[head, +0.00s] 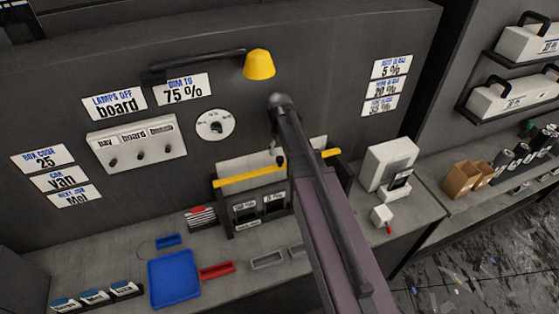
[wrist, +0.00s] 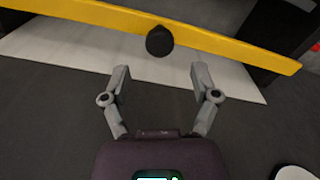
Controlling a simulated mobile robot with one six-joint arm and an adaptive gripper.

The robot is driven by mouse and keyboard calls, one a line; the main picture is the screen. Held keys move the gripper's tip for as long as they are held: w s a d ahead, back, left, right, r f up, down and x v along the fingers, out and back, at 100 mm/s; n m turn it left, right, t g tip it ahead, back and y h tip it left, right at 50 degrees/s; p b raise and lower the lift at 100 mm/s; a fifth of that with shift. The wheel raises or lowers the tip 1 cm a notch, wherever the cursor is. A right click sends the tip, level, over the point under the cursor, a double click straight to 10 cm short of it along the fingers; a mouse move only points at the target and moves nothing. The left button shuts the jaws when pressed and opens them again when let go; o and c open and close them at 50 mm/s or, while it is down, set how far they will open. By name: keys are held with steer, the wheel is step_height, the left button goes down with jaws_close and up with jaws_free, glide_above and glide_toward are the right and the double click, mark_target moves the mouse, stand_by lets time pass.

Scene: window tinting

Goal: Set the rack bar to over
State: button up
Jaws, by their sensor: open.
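The rack bar (head: 250,178) is a long yellow bar across the front of a dark rack (head: 225,215) on the bench, in the head view. My arm hides its middle. In the wrist view the yellow bar (wrist: 80,12) crosses the top of the picture, with a round black knob (wrist: 160,41) on it. My gripper (wrist: 160,73) is open and empty. Its fingertips point at the bar, one on each side of the knob's line, and appear just short of it. In the head view my gripper (head: 278,153) is small and partly hidden by my arm.
A wall panel with switches (head: 136,145) and a round dial (head: 215,124) are left of my arm. A yellow lamp (head: 259,64) hangs above. A blue tray (head: 173,279) and a red tray (head: 217,270) lie on the bench. A white device (head: 388,163) stands right.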

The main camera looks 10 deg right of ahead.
mark_target(280, 158)
steer(key=shift+f+b, duration=1.9)
steer(key=shift+f, duration=0.3)
jaws_close()
